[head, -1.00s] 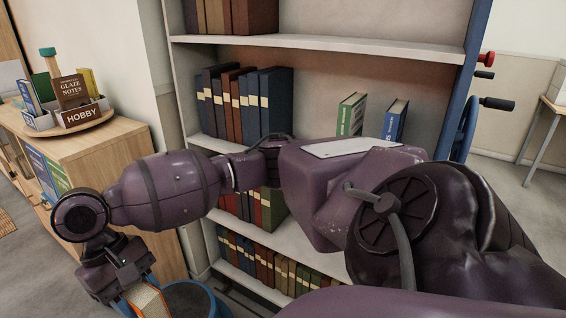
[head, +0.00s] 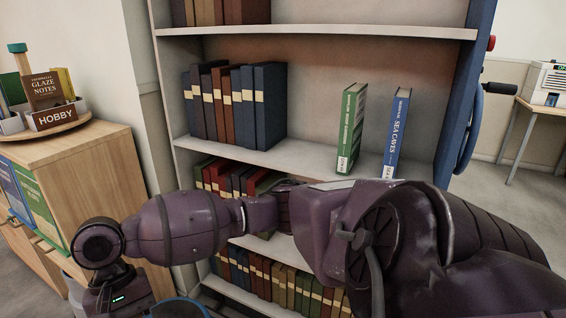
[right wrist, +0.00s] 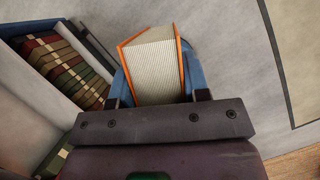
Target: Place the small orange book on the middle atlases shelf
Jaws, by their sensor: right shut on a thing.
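The small orange book (right wrist: 155,62) shows in the right wrist view, its page edges facing the camera between orange covers. My right gripper (right wrist: 158,88) is shut on it, with a blue finger on each side. In the head view my right arm folds across to the lower left; the book is out of that view. The middle shelf (head: 300,160) of the bookcase holds dark volumes at left. A green book (head: 351,130) and a blue "Sea Caves" book (head: 396,135) stand apart at right. A gap lies between the volumes and the green book. My left gripper is not in view.
A wooden cabinet (head: 85,170) with a hobby book box (head: 52,118) stands left of the bookcase. Lower shelves hold rows of books (head: 275,280), partly behind my arm. A blue side panel (head: 463,90) bounds the bookcase at right.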

